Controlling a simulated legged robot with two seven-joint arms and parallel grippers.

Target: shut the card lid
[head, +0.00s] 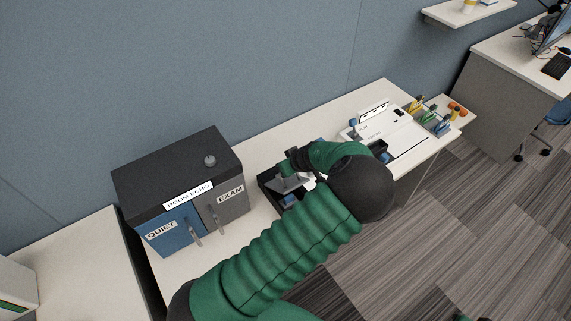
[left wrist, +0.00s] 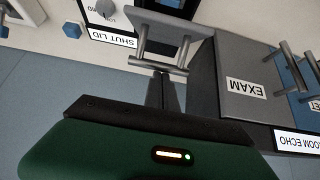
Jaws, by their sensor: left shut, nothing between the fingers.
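A dark card box (head: 266,184) sits on the desk right of the cabinet, partly hidden behind my left arm. Its grey lid (head: 293,185) looks raised and tilted. In the left wrist view, turned upside down, the lid (left wrist: 158,17) shows at the top with a grey bar handle (left wrist: 158,67). A "SHUT LID" label (left wrist: 113,37) is beside it on a dark edge. My left gripper (left wrist: 161,80) is shut and empty, with its tip close to the handle; I cannot tell whether they touch. In the head view the fingers are mostly hidden. My right gripper is out of view.
A dark-topped cabinet (head: 180,165) with blue QUIET and grey EXAM doors stands close on the left, its bar handles sticking out. The blue-grey wall is behind the desk (head: 330,105).

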